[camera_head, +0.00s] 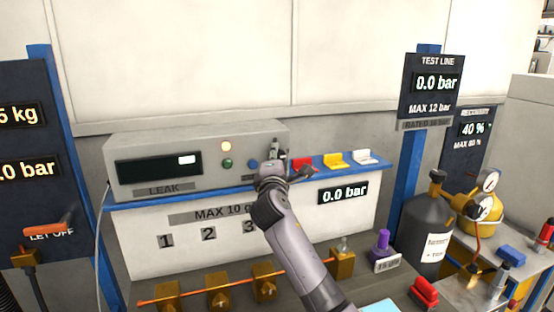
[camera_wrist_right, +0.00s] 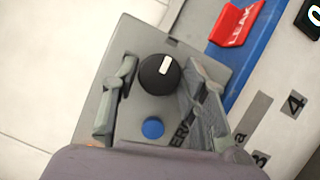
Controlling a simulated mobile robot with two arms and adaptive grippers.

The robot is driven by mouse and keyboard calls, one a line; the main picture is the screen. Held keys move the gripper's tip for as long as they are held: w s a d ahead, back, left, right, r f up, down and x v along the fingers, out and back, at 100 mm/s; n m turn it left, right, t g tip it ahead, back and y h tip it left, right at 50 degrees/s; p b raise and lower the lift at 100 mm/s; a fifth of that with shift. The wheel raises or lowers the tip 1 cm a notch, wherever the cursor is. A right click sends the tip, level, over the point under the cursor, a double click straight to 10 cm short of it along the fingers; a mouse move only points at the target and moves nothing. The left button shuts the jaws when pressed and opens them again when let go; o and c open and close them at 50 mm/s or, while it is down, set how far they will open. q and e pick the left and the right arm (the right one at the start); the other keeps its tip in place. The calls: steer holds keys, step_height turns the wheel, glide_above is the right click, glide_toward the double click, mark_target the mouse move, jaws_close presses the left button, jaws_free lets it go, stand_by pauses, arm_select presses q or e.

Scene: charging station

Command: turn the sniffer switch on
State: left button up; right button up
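The grey leak unit (camera_head: 150,187) has a dark display on its front and stands on a blue shelf behind the panel. A round black knob with a white mark (camera_wrist_right: 160,75), which looks like the sniffer switch, is on its front in the right wrist view. In the head view the knob is hidden behind my right gripper (camera_head: 272,150). My right gripper (camera_wrist_right: 160,80) is open, with one finger on each side of the knob and gaps between. Its label is not readable. My left gripper is not in view.
A lit lamp (camera_head: 225,146), a green button (camera_head: 227,163) and a blue button (camera_wrist_right: 152,129) are close to the knob. Red (camera_head: 303,164), yellow (camera_head: 336,159) and white (camera_head: 365,156) tags sit along the shelf to the right. Brass valves (camera_head: 217,289) stand in front below.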

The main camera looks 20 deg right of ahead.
steer(key=shift+o, duration=1.2)
steer(key=shift+s, duration=0.1)
steer(key=v, duration=1.2)
steer(key=shift+a, duration=0.1)
